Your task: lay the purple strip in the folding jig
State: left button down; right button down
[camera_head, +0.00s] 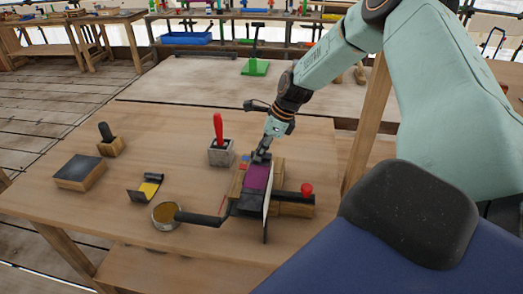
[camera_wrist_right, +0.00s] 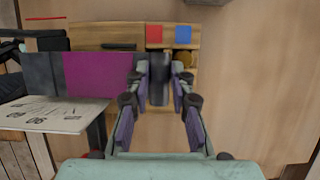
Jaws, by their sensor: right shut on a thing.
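The purple strip (camera_head: 257,177) lies over the wooden folding jig (camera_head: 297,209). In the right wrist view the strip (camera_wrist_right: 97,75) has a purple middle and dark grey ends. My right gripper (camera_head: 262,155) comes down from above at the strip's far end. In the wrist view its fingers (camera_wrist_right: 160,82) are shut on the strip's dark end, and the fingers partly hide that end. A pale plate with printed marks (camera_wrist_right: 52,114) stands beside the strip. Whether the strip lies flat on the jig I cannot tell. My left gripper is not in view.
A red-handled tool in a grey block (camera_head: 221,152) stands behind left of the jig. A can (camera_head: 166,214), a black-and-yellow piece (camera_head: 148,188), a dark-topped block (camera_head: 80,173) and a small wooden holder (camera_head: 110,147) are farther left. The table's front left is clear.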

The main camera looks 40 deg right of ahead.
jog(key=shift+w+d+f, duration=0.15)
jog(key=shift+d+f, duration=0.05)
jog(key=shift+f, duration=0.4)
jog(key=shift+s+a, duration=0.25)
jog(key=shift+s, duration=0.1)
jog(key=c, duration=1.6)
grip_release()
jog(key=shift+f, duration=0.15)
jog(key=o, duration=0.3)
jog(key=shift+w+d+f, duration=0.1)
jog(key=shift+f, duration=0.05)
jog(key=shift+o, duration=0.7)
jog(key=shift+w+d+f, duration=0.1)
jog(key=shift+w+d, duration=0.05)
jog(key=shift+w, duration=0.1)
jog(key=shift+r, duration=0.55)
jog(key=p+v, duration=0.7)
jog(key=v, duration=0.5)
jog(key=shift+r, duration=0.3)
